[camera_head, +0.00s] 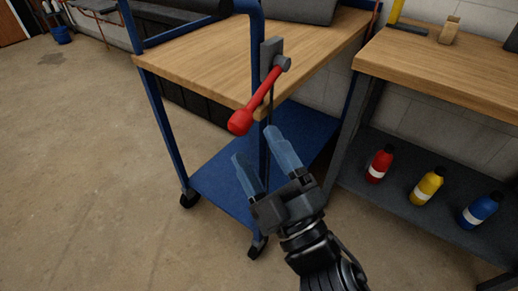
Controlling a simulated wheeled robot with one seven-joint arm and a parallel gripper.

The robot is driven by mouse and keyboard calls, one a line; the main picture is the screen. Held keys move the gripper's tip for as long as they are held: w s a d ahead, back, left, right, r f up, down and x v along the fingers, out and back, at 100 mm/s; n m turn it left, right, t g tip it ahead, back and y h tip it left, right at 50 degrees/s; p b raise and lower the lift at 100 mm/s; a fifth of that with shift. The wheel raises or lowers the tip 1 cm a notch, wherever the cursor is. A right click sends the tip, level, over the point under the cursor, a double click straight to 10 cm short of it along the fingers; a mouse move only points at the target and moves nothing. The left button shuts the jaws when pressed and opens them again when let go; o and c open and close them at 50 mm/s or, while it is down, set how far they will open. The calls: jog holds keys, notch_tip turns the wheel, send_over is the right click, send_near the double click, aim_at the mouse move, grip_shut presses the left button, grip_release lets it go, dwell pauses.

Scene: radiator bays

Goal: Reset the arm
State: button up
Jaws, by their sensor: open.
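My gripper (267,161) is open and empty, with its two bluish fingers pointing up and to the left. It is in the lower middle of the head view, in front of the blue cart frame. A red lever (262,95) with a thick rounded end hangs down and to the left from a grey pivot bracket (272,52) on the cart's upright post. The fingertips show just below the lever, and a gap shows between them and it. The depth of that gap is hard to tell.
The blue cart has a wooden top (200,70), a blue lower shelf (218,185) and casters. A workbench (440,75) stands at right, with red (379,166), yellow (427,186) and blue (480,210) bottles on its lower shelf. Open floor (80,170) lies at left.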

jog(key=s+d+f+m+g+h, duration=0.25)
jog(key=s+d+m+h, duration=0.2)
jog(key=s+d, duration=0.4)
jog(key=s+d+f+m+g+h, duration=0.1)
jog(key=s+d+f+m+h, duration=0.35)
jog(key=s, duration=0.75)
jog(key=s+d+f+m+g+h, duration=0.1)
jog(key=s+d+f+m+h, duration=0.1)
jog(key=s+d+m, duration=0.65)
notch_tip(320, 180, up, 18)
jog(key=s+a+p, duration=0.1)
jog(key=s+p, duration=0.2)
jog(key=p, duration=1.3)
jog(key=shift+a+f+g+p, duration=0.15)
jog(key=shift+f+g+p, duration=0.1)
jog(key=shift+g+p, duration=0.15)
